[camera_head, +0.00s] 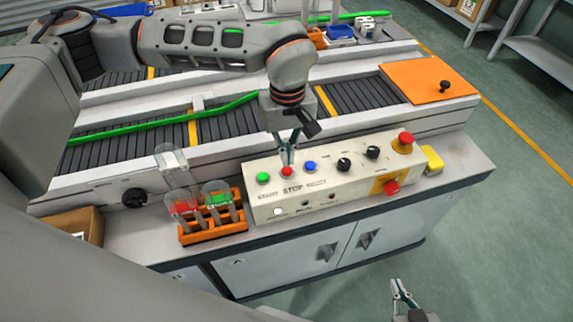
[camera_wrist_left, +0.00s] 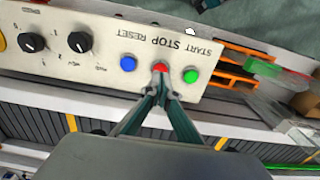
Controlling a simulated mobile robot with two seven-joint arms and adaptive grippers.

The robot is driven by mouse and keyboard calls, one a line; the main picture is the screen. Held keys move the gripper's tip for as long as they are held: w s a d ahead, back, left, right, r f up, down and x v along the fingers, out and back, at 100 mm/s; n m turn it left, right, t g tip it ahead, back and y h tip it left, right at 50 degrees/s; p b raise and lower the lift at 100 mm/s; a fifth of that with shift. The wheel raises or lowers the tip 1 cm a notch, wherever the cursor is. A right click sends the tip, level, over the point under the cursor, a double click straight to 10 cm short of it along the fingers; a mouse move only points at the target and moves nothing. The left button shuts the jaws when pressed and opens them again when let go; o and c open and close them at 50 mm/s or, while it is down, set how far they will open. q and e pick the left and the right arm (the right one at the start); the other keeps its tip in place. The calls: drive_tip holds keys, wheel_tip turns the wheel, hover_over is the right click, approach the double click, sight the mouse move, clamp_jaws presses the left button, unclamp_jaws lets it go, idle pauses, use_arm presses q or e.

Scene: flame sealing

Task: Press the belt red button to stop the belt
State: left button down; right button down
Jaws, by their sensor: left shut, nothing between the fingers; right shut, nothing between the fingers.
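The red stop button (camera_head: 287,171) sits on the top face of the cream control panel (camera_head: 350,200), between a green button (camera_head: 263,178) and a blue button (camera_head: 310,166). My left gripper (camera_head: 288,160) points down with its fingers shut and empty. Its tips are right at the red button, which also shows in the left wrist view (camera_wrist_left: 160,66) just past the fingertips (camera_wrist_left: 160,78). I cannot tell whether the tips touch it. My right gripper (camera_head: 402,290) is shut and empty at the bottom, in front of the cabinet.
Two more red knobs (camera_head: 403,142) and black dials (camera_head: 344,164) are on the panel. An orange rack (camera_head: 213,228) with clear tubes stands to its left. Behind is the conveyor belt (camera_head: 235,128) with a green strip and an orange plate (camera_head: 420,82). A yellow block (camera_head: 432,159) is at right.

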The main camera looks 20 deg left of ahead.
sight(287, 170)
use_arm(q)
wheel_tip(287, 170, up, 5)
drive_tip(key=p, duration=0.2)
drive_tip(key=shift+f+p, duration=0.1)
drive_tip(key=shift+p, duration=0.25)
idle(0.5)
